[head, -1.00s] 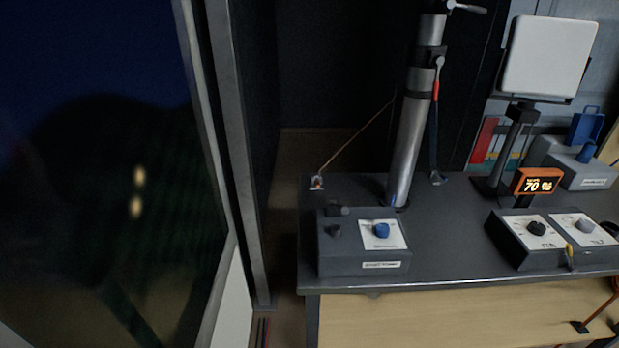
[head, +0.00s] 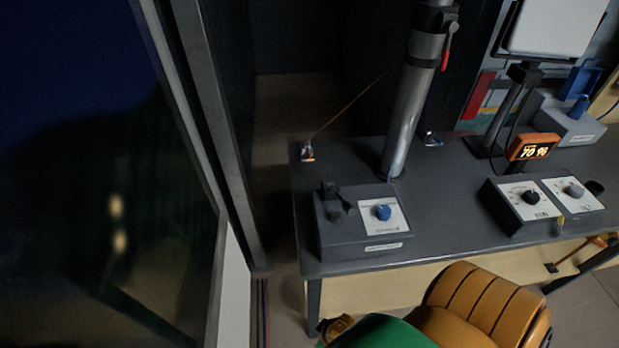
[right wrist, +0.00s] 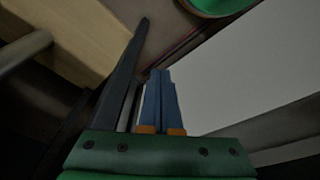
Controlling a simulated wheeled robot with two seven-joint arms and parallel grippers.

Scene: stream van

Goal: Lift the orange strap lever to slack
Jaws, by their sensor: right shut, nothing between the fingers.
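An orange strap-like bar (head: 585,251) with a black foot shows below the desk at the lower right of the head view. I cannot tell which part of it is a lever, or whether it is tight or slack. My right gripper (right wrist: 159,73) shows in the right wrist view, with its blue fingers together and nothing between them. It is apart from the orange bar, which I cannot make out in that view. My left gripper is not in view.
The grey desk (head: 440,235) bears a control box with a blue knob (head: 383,212), a two-knob box (head: 530,197), an orange-framed display (head: 533,147) and a metal mast (head: 407,120). A window frame (head: 215,130) stands left. A pale panel (right wrist: 245,75) is beside my right gripper.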

